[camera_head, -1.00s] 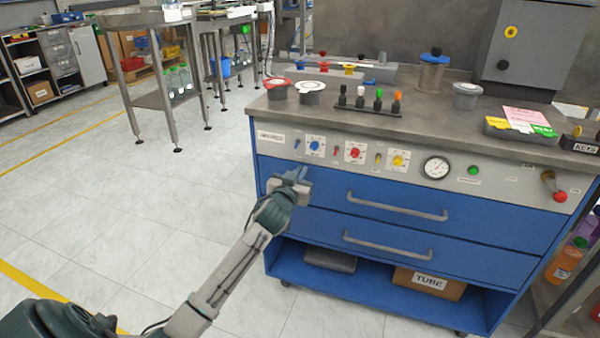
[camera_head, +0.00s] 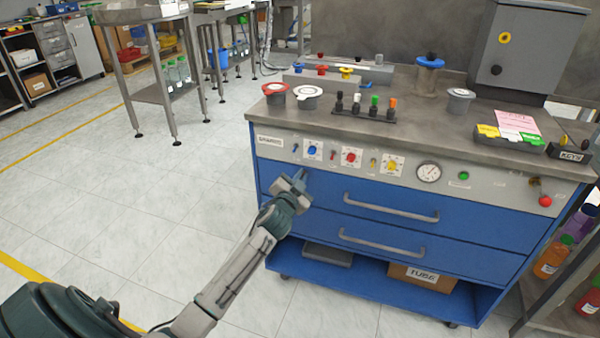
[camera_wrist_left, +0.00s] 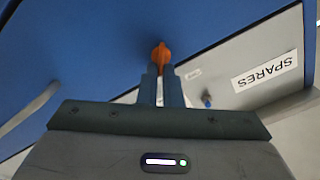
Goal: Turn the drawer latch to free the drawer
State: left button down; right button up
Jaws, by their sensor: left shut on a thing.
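The blue cabinet has an upper drawer (camera_head: 345,193) and a lower drawer (camera_head: 335,231), both closed flush, each with a grey bar handle. In the left wrist view the orange drawer latch (camera_wrist_left: 161,56) stands out from the blue drawer front, its grip pointing roughly along my fingers. My left gripper (camera_head: 301,174) is at the upper left of the upper drawer. In the left wrist view its two blue-grey fingers (camera_wrist_left: 160,78) are shut on the latch. In the head view the gripper hides the latch. My right gripper is in neither view.
Above the drawers, a grey panel (camera_head: 270,142) carries knobs, small levers and a gauge (camera_head: 428,173). The SPARES label (camera_wrist_left: 265,71) and a small blue lever (camera_wrist_left: 207,101) are close to my left gripper. The floor (camera_head: 150,225) to the left is clear.

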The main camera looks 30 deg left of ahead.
pick_arm(q)
jog(key=m+p, duration=0.2)
jog(key=m, duration=0.2)
jog(key=shift+d+p, duration=0.15)
jog(key=shift+p, duration=0.15)
jog(key=shift+d+f+m+p, duration=0.15)
jog(key=shift+m+p, duration=0.2)
jog(key=shift+m, duration=0.7)
jog(key=shift+a+f+m+p, duration=0.15)
jog(key=shift+m+p, duration=0.25)
jog(key=shift+m, duration=0.6)
jog(key=shift+d+f+m+p, duration=0.1)
jog(key=shift+f+m+p, duration=0.2)
jog(key=shift+m, duration=0.75)
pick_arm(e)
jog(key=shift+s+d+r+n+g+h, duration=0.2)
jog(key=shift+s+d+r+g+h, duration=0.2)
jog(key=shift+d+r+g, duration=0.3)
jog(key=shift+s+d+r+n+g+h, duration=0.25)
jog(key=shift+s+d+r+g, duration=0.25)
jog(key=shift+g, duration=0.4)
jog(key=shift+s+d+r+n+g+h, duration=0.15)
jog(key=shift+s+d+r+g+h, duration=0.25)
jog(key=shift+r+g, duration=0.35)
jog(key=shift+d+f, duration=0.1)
pick_arm(q)
jog(key=shift+m, duration=0.3)
jog(key=c, duration=1.6)
grip_release()
jog(key=shift+w, duration=0.1)
